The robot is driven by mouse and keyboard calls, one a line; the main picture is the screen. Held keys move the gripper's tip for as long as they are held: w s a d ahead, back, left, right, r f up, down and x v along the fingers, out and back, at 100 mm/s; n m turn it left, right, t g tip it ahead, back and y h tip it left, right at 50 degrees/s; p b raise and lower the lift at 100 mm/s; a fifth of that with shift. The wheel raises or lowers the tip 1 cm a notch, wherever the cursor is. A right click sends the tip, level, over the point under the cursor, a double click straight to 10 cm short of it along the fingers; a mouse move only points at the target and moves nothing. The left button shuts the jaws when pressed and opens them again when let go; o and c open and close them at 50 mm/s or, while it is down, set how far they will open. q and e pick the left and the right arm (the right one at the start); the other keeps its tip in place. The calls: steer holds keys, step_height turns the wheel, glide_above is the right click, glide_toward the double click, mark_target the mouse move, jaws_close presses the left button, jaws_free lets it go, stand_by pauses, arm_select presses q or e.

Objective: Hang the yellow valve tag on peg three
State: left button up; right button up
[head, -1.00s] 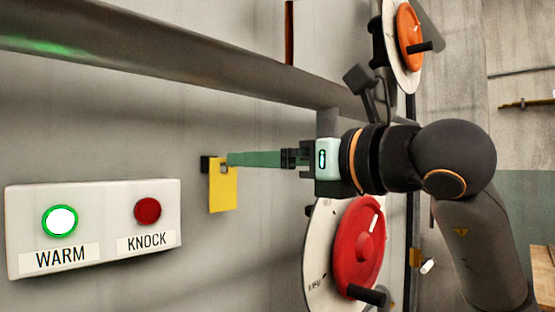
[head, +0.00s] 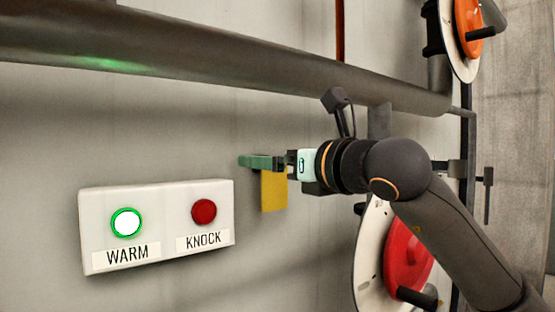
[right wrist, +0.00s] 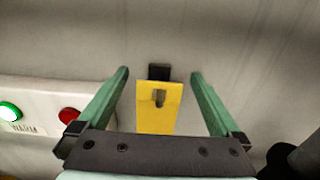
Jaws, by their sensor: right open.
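The yellow tag (head: 273,192) hangs flat near the grey wall, below the thick pipe and right of the button box. In the right wrist view the tag (right wrist: 155,120) has a slot at its top, with a dark block (right wrist: 159,72) on the wall just behind its upper edge. My right gripper (head: 243,161) reaches in from the right in the head view. Its green fingers are open, one on each side of the tag (right wrist: 160,73), with gaps to both edges. No peg number is readable. My left gripper is out of view.
A white box (head: 156,262) with a lit WARM button (head: 127,222) and a red KNOCK button (head: 204,211) is left of the tag. A red handwheel (head: 405,245) is below my right arm. A pipe (head: 200,50) runs above; an orange wheel (head: 468,20) is upper right.

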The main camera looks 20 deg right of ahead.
steer(key=c, duration=1.5)
stand_by(0.8)
steer(key=shift+r, duration=0.2)
steer(key=shift+s+d+b, duration=0.1)
steer(key=shift+s+b, duration=0.1)
steer(key=shift+b, duration=0.1)
steer(key=shift+b+v, duration=0.85)
steer(key=shift+v, duration=0.55)
steer(key=shift+s, duration=0.3)
steer(key=shift+b+v, duration=1.35)
steer(key=shift+v, duration=1.55)
